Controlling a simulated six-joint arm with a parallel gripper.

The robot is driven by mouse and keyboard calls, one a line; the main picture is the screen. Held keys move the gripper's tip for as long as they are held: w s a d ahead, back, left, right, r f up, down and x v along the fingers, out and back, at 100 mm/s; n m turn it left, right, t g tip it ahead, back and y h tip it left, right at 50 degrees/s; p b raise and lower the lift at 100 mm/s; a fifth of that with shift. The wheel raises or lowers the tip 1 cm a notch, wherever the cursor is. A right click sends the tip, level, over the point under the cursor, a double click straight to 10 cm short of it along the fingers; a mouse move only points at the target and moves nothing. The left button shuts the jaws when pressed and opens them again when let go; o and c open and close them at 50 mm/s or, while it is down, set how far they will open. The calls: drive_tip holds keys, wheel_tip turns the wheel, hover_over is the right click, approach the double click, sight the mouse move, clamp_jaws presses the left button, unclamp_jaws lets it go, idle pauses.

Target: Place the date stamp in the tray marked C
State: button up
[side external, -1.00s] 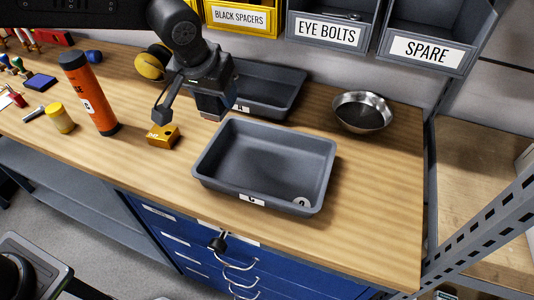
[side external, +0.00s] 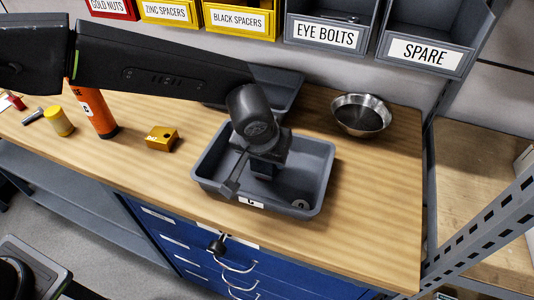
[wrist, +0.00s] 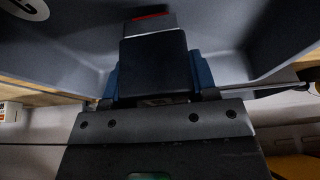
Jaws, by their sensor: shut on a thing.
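The grey tray marked C (side external: 322,165) sits on the wooden bench top, with its label on the front wall. In the wrist view its inside (wrist: 75,40) fills the upper part, with a round white C mark at top left. My gripper (side external: 263,172) points down inside the tray, near its middle. In the wrist view my gripper (wrist: 155,78) is shut on the date stamp (wrist: 152,52), a dark block with a red strip at its end. In the side view the stamp is mostly hidden by my gripper. I cannot tell whether it touches the tray floor.
A second grey tray (side external: 290,90) stands behind, partly hidden by my arm. A metal bowl (side external: 361,115) is at the back right. A yellow block (side external: 162,138), an orange tube (side external: 98,112) and a yellow jar (side external: 59,121) are on the left. The right bench area is clear.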

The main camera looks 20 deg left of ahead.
drive_tip(key=shift+f, duration=0.3)
drive_tip(key=shift+f, duration=0.15)
drive_tip(key=o, duration=1)
drive_tip(key=shift+c, duration=0.2)
drive_tip(key=v, duration=1.2)
